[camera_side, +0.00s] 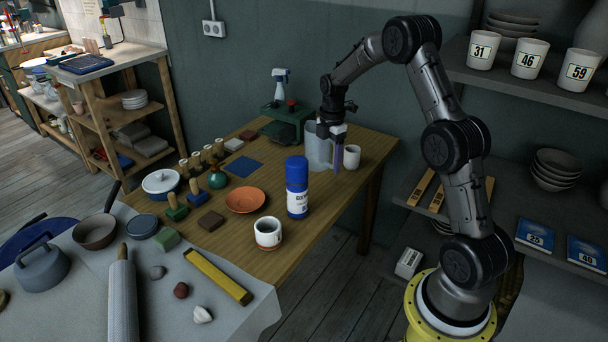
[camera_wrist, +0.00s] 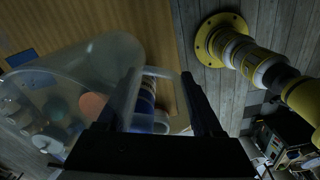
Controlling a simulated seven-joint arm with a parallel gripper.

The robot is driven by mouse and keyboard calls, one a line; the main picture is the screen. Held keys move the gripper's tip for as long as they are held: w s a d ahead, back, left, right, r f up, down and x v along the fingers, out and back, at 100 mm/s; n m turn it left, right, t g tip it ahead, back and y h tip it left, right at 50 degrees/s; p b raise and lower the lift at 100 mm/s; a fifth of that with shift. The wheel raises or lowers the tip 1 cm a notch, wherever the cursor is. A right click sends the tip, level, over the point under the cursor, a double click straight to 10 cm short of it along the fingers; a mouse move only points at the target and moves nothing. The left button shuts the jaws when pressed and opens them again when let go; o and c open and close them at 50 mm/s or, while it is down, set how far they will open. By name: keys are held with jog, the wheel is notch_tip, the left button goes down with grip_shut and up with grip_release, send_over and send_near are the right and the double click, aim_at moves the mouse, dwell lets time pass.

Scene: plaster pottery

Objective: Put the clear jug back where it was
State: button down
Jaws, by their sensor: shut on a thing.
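The clear jug (camera_side: 317,150), frosted and see-through, is upright at the back right of the wooden table, in the side view. My gripper (camera_side: 337,140) comes down from above at its right side. In the wrist view the jug (camera_wrist: 95,75) fills the left, and its handle runs between the two dark fingers of my gripper (camera_wrist: 162,95), which is shut on it. I cannot tell from these views whether the jug's base touches the table.
A white cup (camera_side: 351,157) stands close to the jug on the right. Bare wood lies between mat and jug.

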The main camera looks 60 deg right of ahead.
aim_at(317, 156)
jog(key=w+d+f, duration=0.1)
jog(key=w, duration=0.1)
jog(key=w+d+f, duration=0.1)
jog(key=w, duration=0.1)
jog(key=w+d+f, duration=0.1)
jog(key=w, duration=0.1)
jog(key=shift+w+d+f, duration=0.15)
jog(key=shift+w+d, duration=0.05)
jog(key=shift+d, duration=0.2)
jog(key=shift+w+d+f, duration=0.5)
jog(key=shift+w+f, duration=0.3)
jog(key=shift+f, duration=0.25)
jog(key=shift+w+d+f, duration=0.45)
jog(key=shift+w+f, duration=0.35)
jog(key=shift+f, duration=0.2)
jog(key=shift+w+d+f, duration=0.5)
jog(key=shift+w+f, duration=0.3)
jog(key=shift+f, duration=1.7)
jog(key=shift+f, duration=0.15)
jog(key=shift+c, duration=0.2)
grip_release()
